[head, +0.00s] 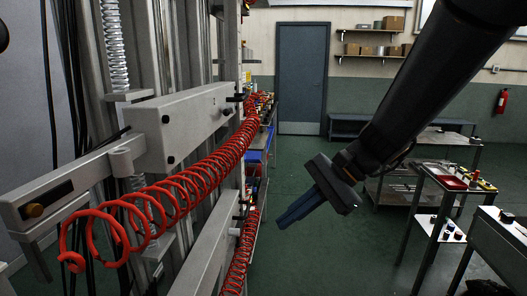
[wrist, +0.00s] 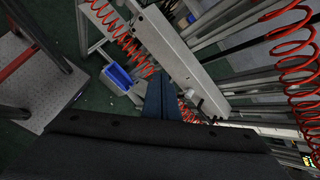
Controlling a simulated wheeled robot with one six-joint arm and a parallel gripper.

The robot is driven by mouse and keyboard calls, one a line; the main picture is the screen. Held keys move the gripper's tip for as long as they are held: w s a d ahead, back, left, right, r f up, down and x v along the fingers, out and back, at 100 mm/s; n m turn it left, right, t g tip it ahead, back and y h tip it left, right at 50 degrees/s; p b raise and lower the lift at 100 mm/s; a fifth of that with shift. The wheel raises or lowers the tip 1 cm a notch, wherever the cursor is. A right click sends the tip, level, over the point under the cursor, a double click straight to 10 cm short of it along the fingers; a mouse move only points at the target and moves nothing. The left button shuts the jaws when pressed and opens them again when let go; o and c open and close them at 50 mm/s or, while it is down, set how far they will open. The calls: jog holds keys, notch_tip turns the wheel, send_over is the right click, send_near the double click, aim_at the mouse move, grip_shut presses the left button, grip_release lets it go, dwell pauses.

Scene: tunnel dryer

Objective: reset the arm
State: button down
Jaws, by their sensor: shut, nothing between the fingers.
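My gripper (head: 290,215) hangs in free air right of centre in the head view, at the end of my dark arm. It points down and to the left, and its blue-grey fingers lie together, shut and empty. In the wrist view the shut fingers (wrist: 158,98) point up the picture, in front of a grey metal beam (wrist: 180,60). The fingers appear clear of the beam, but the gap is hard to judge.
A grey frame with coiled red hoses (head: 190,180) stands at the left. Carts with tools and a red tray (head: 452,183) stand at the right. A blue-grey door (head: 304,78) and wall shelves (head: 372,31) are at the back. Green floor (head: 330,250) lies clear between.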

jog(key=s+d+f+n+h, duration=0.9)
jog(key=d+f+n, duration=0.2)
jog(key=d+f, duration=0.1)
jog(key=shift+s+d+f+t, duration=0.2)
jog(key=shift+d+f+t, duration=0.1)
jog(key=shift+d, duration=0.45)
